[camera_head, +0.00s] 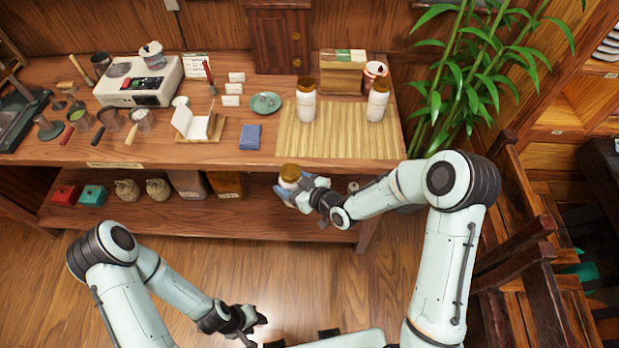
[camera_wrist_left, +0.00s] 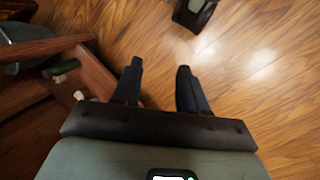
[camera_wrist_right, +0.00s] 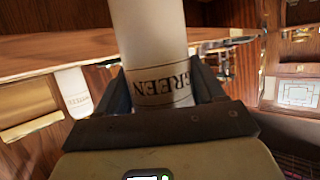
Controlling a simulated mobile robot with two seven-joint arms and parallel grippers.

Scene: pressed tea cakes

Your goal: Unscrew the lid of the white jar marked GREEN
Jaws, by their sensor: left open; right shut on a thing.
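The white jar marked GREEN (camera_wrist_right: 158,50) is between the fingers of my right gripper (camera_wrist_right: 162,80). Its printed word shows in the right wrist view. In the head view the held jar shows mainly by its golden-brown lid (camera_head: 290,173), which is on top; the gripper hides much of its body. My right gripper (camera_head: 303,190) is shut on the jar, in front of the table's front edge. My left gripper (camera_head: 248,320) is open and empty, low over the floor and well apart from the jar. Its two spread fingers show in the left wrist view (camera_wrist_left: 160,68).
Two similar white jars (camera_head: 306,104) (camera_head: 377,104) stand on the bamboo mat (camera_head: 340,140). The shelf under the table (camera_head: 245,218) holds pouches and boxes. A wooden chair (camera_head: 520,255) stands at the right. The floor (camera_head: 180,250) between my arms is free.

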